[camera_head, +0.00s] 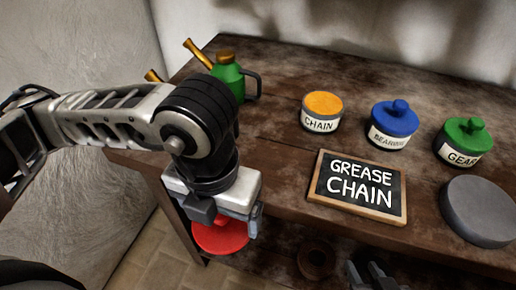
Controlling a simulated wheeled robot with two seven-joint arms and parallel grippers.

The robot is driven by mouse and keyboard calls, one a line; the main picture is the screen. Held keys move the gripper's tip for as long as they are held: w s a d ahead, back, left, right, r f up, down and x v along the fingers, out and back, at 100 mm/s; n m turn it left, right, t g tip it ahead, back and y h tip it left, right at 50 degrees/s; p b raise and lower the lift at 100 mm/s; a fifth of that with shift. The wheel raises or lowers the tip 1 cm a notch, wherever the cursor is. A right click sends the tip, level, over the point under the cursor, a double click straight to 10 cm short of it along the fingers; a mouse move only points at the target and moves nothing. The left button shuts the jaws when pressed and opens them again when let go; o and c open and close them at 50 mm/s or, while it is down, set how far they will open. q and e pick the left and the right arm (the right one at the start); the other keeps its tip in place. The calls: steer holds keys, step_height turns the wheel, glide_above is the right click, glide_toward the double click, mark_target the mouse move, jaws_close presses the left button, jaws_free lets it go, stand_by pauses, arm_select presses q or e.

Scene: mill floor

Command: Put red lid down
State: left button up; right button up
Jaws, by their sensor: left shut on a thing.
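My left gripper (224,215) is shut on a red lid (219,238) and holds it in front of the workbench's front edge. The gripper hides part of the lid. The CHAIN jar (321,113) stands on the workbench with no lid and orange grease showing. My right gripper (368,274) is at the bottom edge, partly cut off, with its fingers apart and nothing visible between them.
The wooden workbench (295,75) also bears a blue-lidded jar (393,124), a green-lidded GEAR jar (463,141), a grey round disc (479,211), a "GREASE CHAIN" sign (358,187) and a green oil can (229,75). Bare wood shows left of the sign. A brown ring (316,259) lies lower down.

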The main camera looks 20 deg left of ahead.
arm_select(q)
steer(key=w+p, duration=0.1)
steer(key=w, duration=0.1)
steer(key=shift+w+d+r, duration=0.1)
steer(key=shift+w, duration=0.3)
steer(key=p, duration=0.2)
glide_above(257, 158)
steer(key=s, duration=0.4)
steer(key=shift+w, duration=0.6)
steer(key=w, duration=0.1)
steer(key=w+f, duration=0.1)
steer(key=shift+w+p, duration=0.35)
steer(key=shift+w, duration=0.05)
steer(key=shift+f, duration=0.4)
arm_select(e)
steer(key=shift+s+d+r, duration=0.1)
steer(key=shift+d+r, duration=0.1)
steer(key=shift+r, duration=0.45)
